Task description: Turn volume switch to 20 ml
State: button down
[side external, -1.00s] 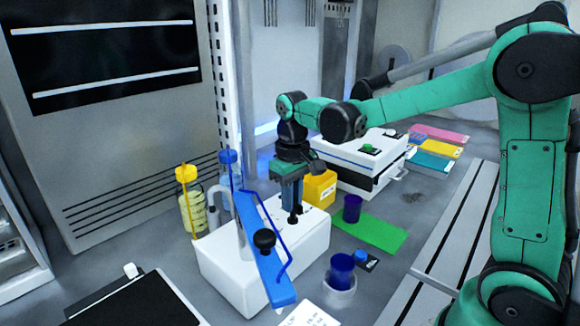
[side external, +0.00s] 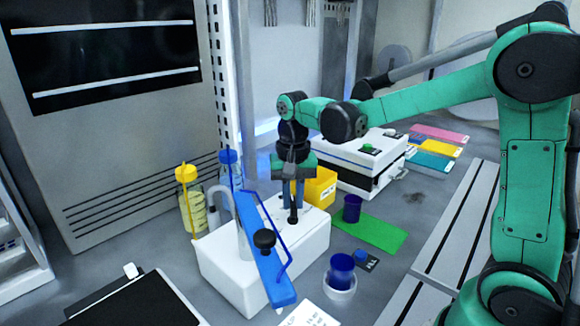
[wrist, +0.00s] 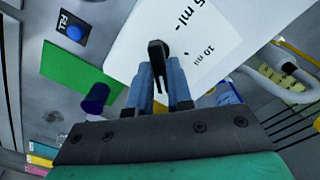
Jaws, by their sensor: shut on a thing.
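A white dispenser box (side external: 225,274) stands on the bench, with a long blue bar (side external: 262,250) and a black knob (side external: 264,240) on it. My gripper (side external: 293,202) points down at the top of the box and is shut on the small black volume switch (side external: 293,216). In the wrist view, the black switch (wrist: 157,48) sits between my blue-grey fingers (wrist: 158,88). Printed marks on the white top (wrist: 135,32) beside it read "10 ml" and a partly cut-off "5 ml". No 20 ml mark is readable, and the fingers hide part of the dial.
Yellow-capped (side external: 191,205) and blue-capped (side external: 228,190) bottles stand left of the box. A yellow container (side external: 322,187) is close behind my gripper. A blue cup (side external: 352,207) stands on a green mat (side external: 375,235); another blue cup (side external: 342,268) is in front.

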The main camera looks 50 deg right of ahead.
aim_at(293, 202)
dwell(0.3)
jog(key=c, duration=0.8)
grip_release()
jog(key=shift+r, duration=2.85)
